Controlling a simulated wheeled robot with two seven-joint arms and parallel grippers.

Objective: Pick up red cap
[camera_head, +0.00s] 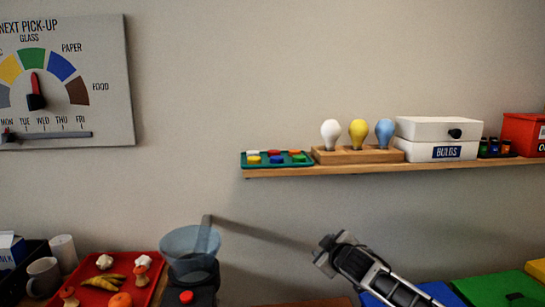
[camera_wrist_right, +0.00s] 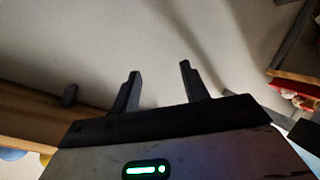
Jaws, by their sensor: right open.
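A small red cap (camera_head: 273,152) sits in the back row of a green tray (camera_head: 243,164) at the left end of the wall shelf. White and orange caps flank it, with yellow, blue and green ones in front. My right gripper (camera_head: 328,252) is below the shelf, in front of the wall, well apart from the cap. In the right wrist view its two fingers (camera_wrist_right: 160,80) are spread with nothing between them. The red cap cannot be made out in that view. My left gripper is not in view.
The shelf (camera_head: 350,168) also carries a wooden block (camera_head: 357,156) with three bulbs, a white box (camera_head: 437,131) and a red box (camera_head: 522,133). Below stand a red food tray (camera_head: 145,262) and a blue funnel (camera_head: 185,250).

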